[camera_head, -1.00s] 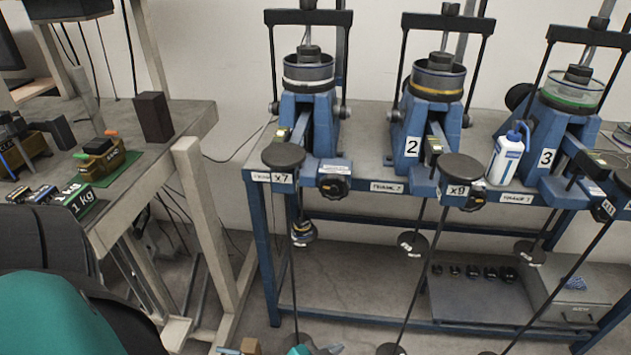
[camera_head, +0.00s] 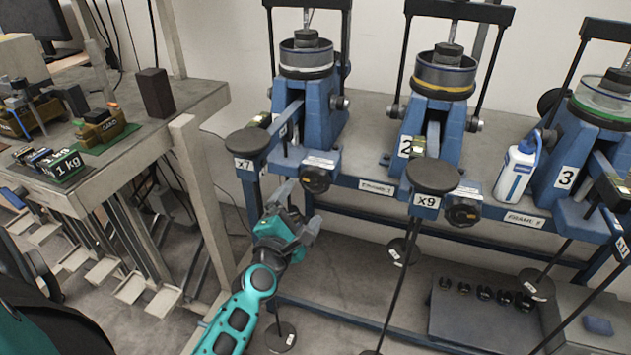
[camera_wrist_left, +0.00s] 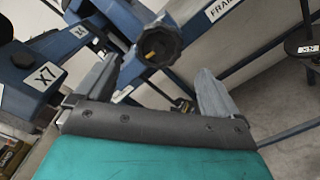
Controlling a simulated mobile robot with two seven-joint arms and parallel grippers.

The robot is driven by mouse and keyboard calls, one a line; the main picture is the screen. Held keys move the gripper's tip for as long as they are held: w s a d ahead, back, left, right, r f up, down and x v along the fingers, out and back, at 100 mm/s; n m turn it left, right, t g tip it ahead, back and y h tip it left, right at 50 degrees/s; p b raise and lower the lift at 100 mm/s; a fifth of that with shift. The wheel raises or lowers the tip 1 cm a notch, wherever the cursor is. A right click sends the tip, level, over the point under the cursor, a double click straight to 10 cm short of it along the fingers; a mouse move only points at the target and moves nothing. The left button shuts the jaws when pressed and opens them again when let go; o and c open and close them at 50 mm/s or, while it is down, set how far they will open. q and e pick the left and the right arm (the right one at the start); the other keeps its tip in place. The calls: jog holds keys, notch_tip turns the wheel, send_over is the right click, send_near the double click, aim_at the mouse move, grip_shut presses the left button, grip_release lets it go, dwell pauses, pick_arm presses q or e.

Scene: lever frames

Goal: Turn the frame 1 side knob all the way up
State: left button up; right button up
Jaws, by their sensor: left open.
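Frame 1 is the leftmost blue lever frame (camera_head: 315,112), with a grey cup on top and a round black pad on its x7 arm (camera_head: 248,141). Its side knob (camera_head: 315,180) is black and lobed, on the blue block at the front. The knob also shows at the top middle of the left wrist view (camera_wrist_left: 158,45). My left gripper (camera_head: 298,207) is open and empty, just below and slightly left of the knob in the head view. In the wrist view the knob lies ahead of the two fingers, apart from them. My right gripper is not in view.
Frame 2 (camera_head: 440,110) and frame 3 (camera_head: 585,130) stand to the right, with a white bottle (camera_head: 516,172) between them. Hanging rods and weights (camera_head: 403,250) are below the bench. A side table (camera_head: 190,95) stands at left.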

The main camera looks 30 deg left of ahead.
aim_at(314, 184)
pick_arm(q)
jog(key=b+x, duration=0.1)
jog(key=x, duration=0.8)
jog(key=shift+w, duration=0.25)
jog(key=shift+c, duration=0.4)
jog(key=shift+f, duration=0.15)
jog(key=c, duration=1.2)
jog(key=shift+c, duration=0.2)
